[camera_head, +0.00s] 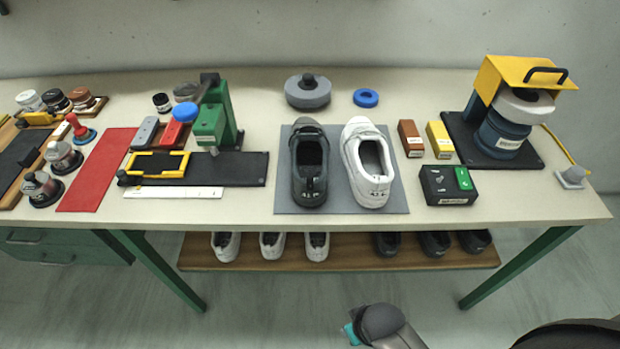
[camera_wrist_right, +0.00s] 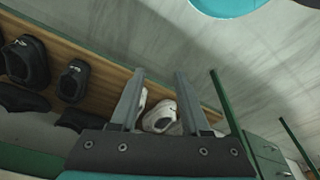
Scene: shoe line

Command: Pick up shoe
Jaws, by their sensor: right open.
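On the table, a dark grey shoe (camera_head: 310,187) and a white shoe (camera_head: 373,187) stand side by side on a grey mat (camera_head: 340,203). On the wooden shelf (camera_head: 345,258) below, white shoes (camera_head: 271,246) stand at the left and black shoes (camera_head: 434,244) at the right. In the right wrist view my right gripper (camera_wrist_right: 158,78) is open and empty. A white shoe (camera_wrist_right: 160,116) shows between and beyond its fingers, partly hidden by them. Black shoes (camera_wrist_right: 73,80) show to their left. My left gripper is out of view.
A green press (camera_head: 212,125) and a red mat (camera_head: 97,170) stand left of the shoes. A yellow-topped machine (camera_head: 520,70) and a black box with a green button (camera_head: 448,186) stand to the right. The green table legs (camera_head: 520,266) flank the shelf; the table overhangs it.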

